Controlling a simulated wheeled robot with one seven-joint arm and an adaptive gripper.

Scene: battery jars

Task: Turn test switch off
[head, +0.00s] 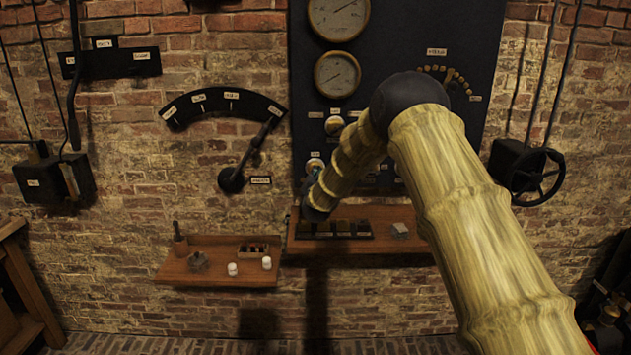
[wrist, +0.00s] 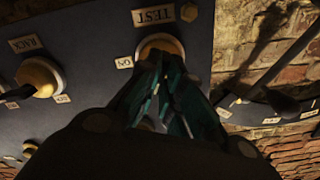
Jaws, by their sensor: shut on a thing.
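The test switch (wrist: 160,44) is a round yellowish knob in a pale ring on the dark panel, beside the label TEST (wrist: 152,15) in the wrist view. A small ON label (wrist: 124,62) sits beside it. My gripper (wrist: 163,66) is shut on the test switch, its teal fingers close together and hiding part of the knob. The lever's exact position is hidden between the fingers. In the head view, my gripper (head: 312,182) is at the panel's lower left edge, mostly hidden behind my arm.
A similar switch labelled RACK (wrist: 40,77) is nearby on the panel. Gauges (head: 338,74) are above my arm. A large lever on an arc scale (head: 225,103) is left of the panel. A wooden shelf (head: 300,246) with small dark blocks lies below my gripper.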

